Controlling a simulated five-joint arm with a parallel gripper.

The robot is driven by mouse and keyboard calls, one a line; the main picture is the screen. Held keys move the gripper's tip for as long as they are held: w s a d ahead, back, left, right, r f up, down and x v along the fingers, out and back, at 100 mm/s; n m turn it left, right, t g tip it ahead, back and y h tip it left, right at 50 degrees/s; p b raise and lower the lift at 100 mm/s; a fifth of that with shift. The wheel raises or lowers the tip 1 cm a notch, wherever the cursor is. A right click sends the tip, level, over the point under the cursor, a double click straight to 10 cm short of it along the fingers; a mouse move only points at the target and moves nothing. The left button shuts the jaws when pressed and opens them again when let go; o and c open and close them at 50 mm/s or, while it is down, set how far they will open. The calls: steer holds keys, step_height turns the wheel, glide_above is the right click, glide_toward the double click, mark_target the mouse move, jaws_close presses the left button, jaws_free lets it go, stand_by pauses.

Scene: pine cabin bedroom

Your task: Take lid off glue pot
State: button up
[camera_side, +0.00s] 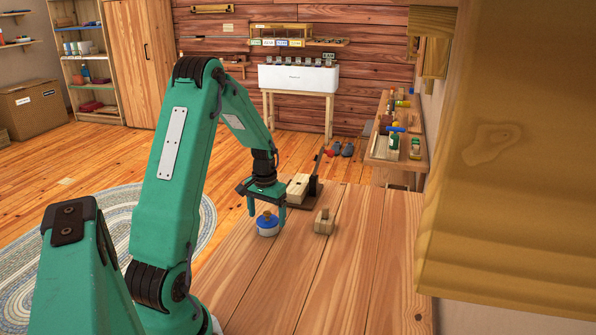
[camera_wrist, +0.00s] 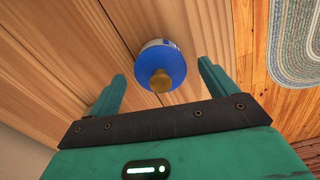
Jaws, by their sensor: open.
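The glue pot (camera_side: 267,230) stands upright on the wooden table, with a white body and a blue lid (camera_side: 267,219) that has a tan knob on top. In the wrist view the blue lid (camera_wrist: 163,68) covers most of the pot, the knob (camera_wrist: 160,81) faces the camera, and a strip of white body (camera_wrist: 157,43) shows at the far edge. The lid sits on the pot. My gripper (camera_side: 266,212) is open above the pot, fingers pointing down. In the wrist view its two fingers (camera_wrist: 163,73) are apart on either side of the lid, with nothing held between them.
A small wooden block-like piece (camera_side: 324,222) sits right of the pot. Behind is a dark board (camera_side: 283,204) with a light wood block and an upright dark lever (camera_side: 317,172). The table (camera_side: 340,280) is clear in front. A wooden panel (camera_side: 515,150) fills the right foreground.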

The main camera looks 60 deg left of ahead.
mark_target(269, 215)
stand_by(0.3)
steer(key=c, duration=1.1)
steer(key=shift+o, duration=0.2)
steer(key=shift+r, duration=0.2)
steer(key=shift+r, duration=0.65)
steer(key=r, duration=0.1)
steer(key=d+r, duration=0.1)
steer(key=r, duration=0.1)
steer(key=shift+w, duration=0.2)
steer(key=w+d+r, duration=0.2)
steer(key=d+r, duration=0.4)
steer(key=d, duration=0.4)
steer(key=shift+d+r, duration=0.2)
steer(key=shift+w, duration=0.1)
